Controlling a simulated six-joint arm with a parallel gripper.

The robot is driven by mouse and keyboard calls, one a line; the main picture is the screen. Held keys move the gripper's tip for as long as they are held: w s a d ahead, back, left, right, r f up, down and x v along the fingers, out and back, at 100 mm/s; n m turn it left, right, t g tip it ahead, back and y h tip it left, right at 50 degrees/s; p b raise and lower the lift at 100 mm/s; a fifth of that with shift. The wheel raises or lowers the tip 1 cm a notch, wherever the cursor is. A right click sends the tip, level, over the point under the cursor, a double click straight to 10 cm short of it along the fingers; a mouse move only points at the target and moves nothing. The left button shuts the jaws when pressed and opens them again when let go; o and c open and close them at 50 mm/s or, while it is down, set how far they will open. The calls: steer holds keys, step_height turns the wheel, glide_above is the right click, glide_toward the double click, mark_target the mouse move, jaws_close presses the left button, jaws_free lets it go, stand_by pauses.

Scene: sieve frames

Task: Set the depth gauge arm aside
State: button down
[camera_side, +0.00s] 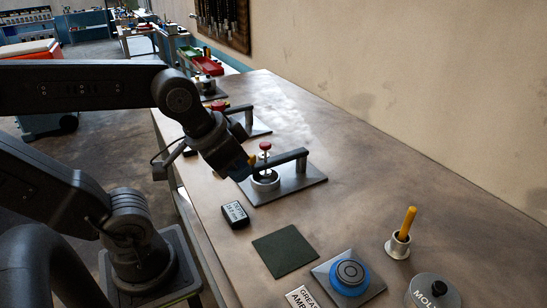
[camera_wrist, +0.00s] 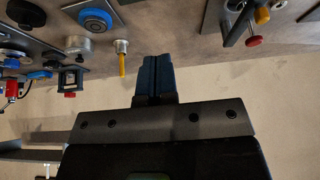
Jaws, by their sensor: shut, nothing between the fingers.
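The depth gauge arm (camera_side: 283,159) is a dark bar on a post above a grey metal base plate. A red-topped spindle (camera_side: 265,147) stands at its near end, over a round metal ring (camera_side: 265,181). In the wrist view a dark bar with red and yellow ends (camera_wrist: 238,22), probably the gauge arm, shows at the upper right. My gripper (camera_side: 240,170) is beside the gauge's left end in the side view; I cannot tell whether it touches. Its blue fingers (camera_wrist: 156,78) are together and empty in the wrist view. My gripper hides part of the gauge's left end.
A small display box (camera_side: 235,214), a green mat (camera_side: 284,250), a blue round piece on a plate (camera_side: 349,274) and a yellow-handled tool in a metal cup (camera_side: 402,233) are nearer on the bench. Another similar fixture (camera_side: 252,122) stands behind. The bench right of the gauge is clear.

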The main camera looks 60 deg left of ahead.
mark_target(252, 155)
steer(key=c, duration=1.9)
jaws_free()
steer(key=shift+o, duration=1)
steer(key=shift+w+a+r, duration=0.1)
steer(key=o, duration=0.6)
steer(key=w+a+r+m+g, duration=0.1)
steer(key=w+a+r+g, duration=0.2)
steer(key=w+a, duration=0.3)
steer(key=shift+a+y, duration=0.4)
steer(key=shift+a, duration=0.15)
steer(key=shift+o, duration=0.6)
steer(key=w+a+m+g, duration=0.1)
steer(key=w+a, duration=0.3)
steer(key=a, duration=0.6)
steer(key=shift+w+m+g+h, duration=0.2)
steer(key=shift+m+g+h, duration=0.15)
steer(key=shift+g, duration=0.45)
step_height(252, 155, down, 14)
steer(key=shift+a+r, duration=0.1)
steer(key=shift+r, duration=0.15)
jaws_close()
